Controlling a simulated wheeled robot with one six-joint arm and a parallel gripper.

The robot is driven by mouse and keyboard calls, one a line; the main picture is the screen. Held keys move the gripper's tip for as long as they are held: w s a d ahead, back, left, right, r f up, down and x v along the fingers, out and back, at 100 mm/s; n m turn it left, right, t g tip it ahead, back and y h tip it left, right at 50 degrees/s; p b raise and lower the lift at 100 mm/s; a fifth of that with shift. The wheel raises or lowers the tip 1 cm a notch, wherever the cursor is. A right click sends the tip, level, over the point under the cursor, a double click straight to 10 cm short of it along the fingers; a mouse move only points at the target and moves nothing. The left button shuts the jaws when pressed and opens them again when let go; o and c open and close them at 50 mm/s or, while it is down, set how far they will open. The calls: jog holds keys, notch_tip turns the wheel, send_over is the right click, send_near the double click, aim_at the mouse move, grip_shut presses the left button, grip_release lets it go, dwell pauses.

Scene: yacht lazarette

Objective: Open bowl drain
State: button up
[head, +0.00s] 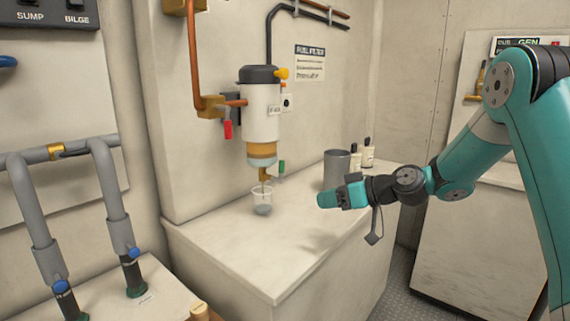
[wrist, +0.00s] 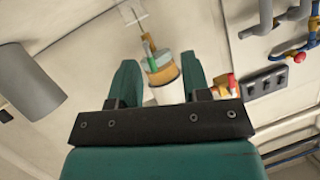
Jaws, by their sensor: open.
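The fuel filter (head: 261,112) hangs on the wall, with a white body, black top and amber bowl (head: 261,152). Below the bowl is a brass drain valve (head: 264,174) with a small green handle (head: 281,167). A clear cup (head: 262,197) stands on the counter under the drain, with something greyish low in it. My gripper (head: 326,200) is open and empty, to the right of the drain and apart from it.
A grey canister (head: 337,168) and small bottles (head: 368,153) stand on the counter (head: 285,230) behind my gripper. A red-handled valve (head: 227,129) is on the copper pipe left of the filter. Grey hoses (head: 112,200) stand at left. The front counter is clear.

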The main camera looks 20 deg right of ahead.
jog(key=w+d+r+n+t+y, duration=0.1)
jog(key=w+d+r+t+y, duration=0.2)
jog(key=d, duration=0.2)
jog(key=p+x, duration=0.4)
jog(key=x, duration=1.3)
jog(key=shift+w+d, duration=0.1)
jog(key=shift+w, duration=0.1)
grip_shut()
jog(key=shift+b, duration=0.3)
